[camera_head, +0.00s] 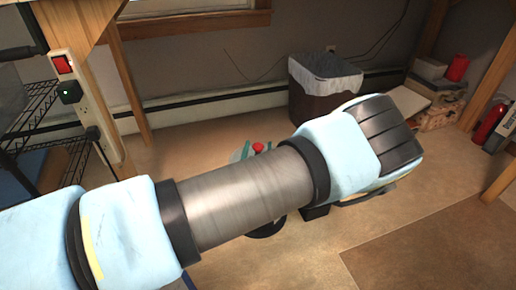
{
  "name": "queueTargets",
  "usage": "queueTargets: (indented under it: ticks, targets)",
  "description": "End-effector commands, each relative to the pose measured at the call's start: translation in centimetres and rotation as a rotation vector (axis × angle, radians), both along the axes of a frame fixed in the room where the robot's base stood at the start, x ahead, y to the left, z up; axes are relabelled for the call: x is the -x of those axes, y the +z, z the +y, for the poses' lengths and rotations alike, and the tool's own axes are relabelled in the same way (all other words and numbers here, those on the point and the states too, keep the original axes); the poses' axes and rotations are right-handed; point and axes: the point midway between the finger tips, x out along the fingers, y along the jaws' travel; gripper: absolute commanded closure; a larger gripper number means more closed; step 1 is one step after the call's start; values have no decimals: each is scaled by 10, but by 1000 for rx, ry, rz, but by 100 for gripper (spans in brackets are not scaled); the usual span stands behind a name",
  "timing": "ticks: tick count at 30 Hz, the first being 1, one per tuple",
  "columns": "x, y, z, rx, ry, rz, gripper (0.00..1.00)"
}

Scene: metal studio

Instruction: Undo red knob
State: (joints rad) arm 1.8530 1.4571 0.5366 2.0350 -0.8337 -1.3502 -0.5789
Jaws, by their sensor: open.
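A small red knob (258,147) shows just above the upper edge of my arm, near the middle of the view. Narrow teal-green pieces (247,151) stand on either side of it, with a pale rounded surface at the left. What these pieces belong to is unclear. My arm crosses in front and hides everything directly below the knob. A dark rounded shape (268,229) shows under the arm, possibly the base of the knob's object. I cannot make out my gripper or its fingers, so its place relative to the knob cannot be told.
A dark bin (308,98) with a pale liner stands by the back wall. A wire rack (38,112) and a post with a red switch (63,64) are at left. Boxes (436,112) and a red fire extinguisher (490,121) are at right. Floor (400,220) is open at lower right.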

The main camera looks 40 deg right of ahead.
Motion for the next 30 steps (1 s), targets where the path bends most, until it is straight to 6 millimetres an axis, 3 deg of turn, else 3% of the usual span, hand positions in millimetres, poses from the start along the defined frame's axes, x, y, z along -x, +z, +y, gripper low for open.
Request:
queueTargets:
  ticks: [5,21,30]
  targets:
    - [5,1,5,-1,0,1,26]
    - [69,0,71,-1,0,1,26]
    - [76,-1,78,0,0,0,26]
